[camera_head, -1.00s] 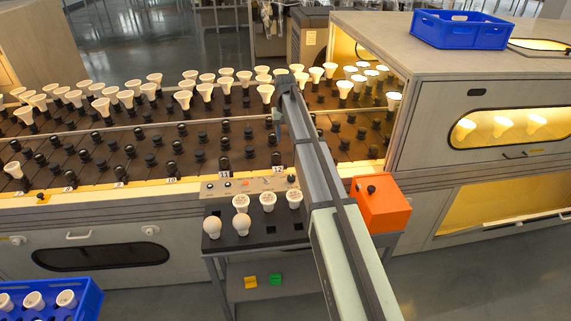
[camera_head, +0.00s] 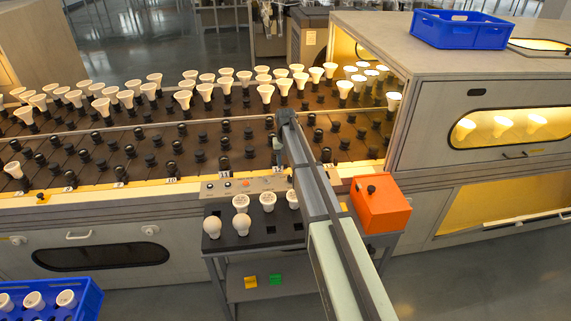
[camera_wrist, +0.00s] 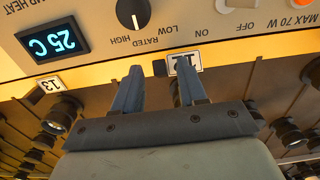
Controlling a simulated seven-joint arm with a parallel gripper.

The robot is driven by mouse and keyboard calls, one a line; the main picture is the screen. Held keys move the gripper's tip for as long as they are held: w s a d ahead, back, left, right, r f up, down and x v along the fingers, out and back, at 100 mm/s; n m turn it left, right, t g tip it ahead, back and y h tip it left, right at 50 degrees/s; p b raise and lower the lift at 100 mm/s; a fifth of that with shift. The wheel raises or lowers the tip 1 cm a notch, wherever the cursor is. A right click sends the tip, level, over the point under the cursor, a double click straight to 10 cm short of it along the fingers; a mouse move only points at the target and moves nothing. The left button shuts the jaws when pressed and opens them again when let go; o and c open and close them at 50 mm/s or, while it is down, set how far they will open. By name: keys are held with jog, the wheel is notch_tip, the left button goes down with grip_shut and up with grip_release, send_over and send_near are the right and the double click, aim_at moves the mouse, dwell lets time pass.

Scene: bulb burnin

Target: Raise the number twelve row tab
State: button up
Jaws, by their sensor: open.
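A white number tab (camera_wrist: 185,62) lies on the yellow front rail in the wrist view. My right-hand finger partly covers its number, and it sits beside the tab marked 13 (camera_wrist: 47,85). A small dark piece lies at its left side. My gripper (camera_wrist: 158,75) is open and empty, its fingertips just over the rail. The tab is behind the right fingertip rather than centred between the fingers; I cannot tell if they touch. In the head view my gripper (camera_head: 279,160) hangs over the rail, right of the tab marked 11 (camera_head: 224,173).
The control panel (camera_wrist: 230,30) with a knob and a 25 C display borders the rail. Dark sockets (camera_wrist: 62,112) stand along the rows. A bench with bulbs (camera_head: 240,228) and an orange box (camera_head: 380,204) are close to my arm.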

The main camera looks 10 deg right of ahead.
jog(key=shift+f, duration=0.5)
jog(key=shift+c, duration=0.2)
grip_shut()
